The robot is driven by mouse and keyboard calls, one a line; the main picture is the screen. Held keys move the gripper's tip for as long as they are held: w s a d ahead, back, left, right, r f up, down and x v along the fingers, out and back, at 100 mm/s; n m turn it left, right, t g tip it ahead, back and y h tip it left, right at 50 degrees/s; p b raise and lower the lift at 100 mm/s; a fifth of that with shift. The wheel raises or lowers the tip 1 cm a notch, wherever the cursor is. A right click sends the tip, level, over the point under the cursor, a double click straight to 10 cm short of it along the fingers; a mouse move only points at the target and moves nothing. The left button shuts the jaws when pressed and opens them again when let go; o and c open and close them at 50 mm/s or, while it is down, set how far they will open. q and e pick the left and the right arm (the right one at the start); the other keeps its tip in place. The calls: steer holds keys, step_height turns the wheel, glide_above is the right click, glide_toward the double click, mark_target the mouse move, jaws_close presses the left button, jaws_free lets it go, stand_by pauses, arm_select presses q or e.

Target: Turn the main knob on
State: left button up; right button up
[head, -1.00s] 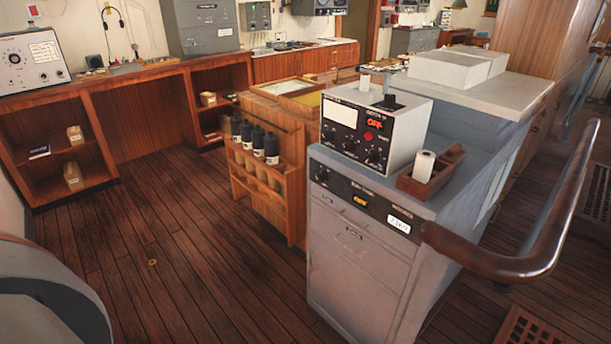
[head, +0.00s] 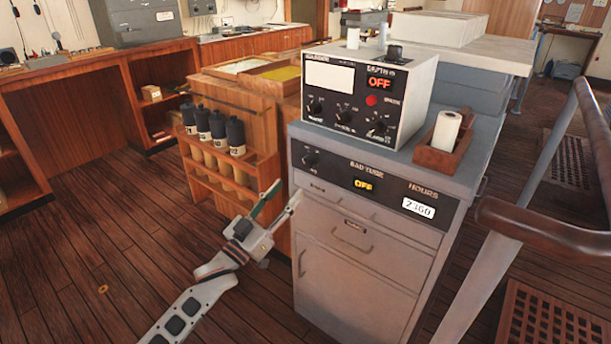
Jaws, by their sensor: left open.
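A white instrument box (head: 406,84) with a black front panel stands on a grey cabinet (head: 352,262). Its panel has several black knobs, among them a left knob (head: 314,107), a middle knob (head: 344,115) and a right knob (head: 380,125). A red OFF display (head: 380,83) is lit at its upper right. The cabinet's black strip has another knob (head: 309,160) and a yellow OFF display (head: 364,186). I cannot tell which knob is the main one. My left gripper (head: 277,204) is open and empty, left of the cabinet front and below the knobs, apart from them. My right gripper is not in view.
A wooden holder (head: 438,160) with a white roll sits right of the box. A wooden rack (head: 230,184) with several dark bottles stands behind my left gripper. A thick brown rail (head: 540,229) juts out at the right.

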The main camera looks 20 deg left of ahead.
mark_target(305, 164)
arm_select(q)
steer(key=x, duration=0.3)
steer(key=r+x, duration=0.1)
steer(key=x, duration=0.3)
steer(key=shift+a+b, duration=0.2)
steer(key=shift+b, duration=0.15)
steer(key=shift+x, duration=0.9)
steer(key=shift+r, duration=0.1)
steer(key=c, duration=1.1)
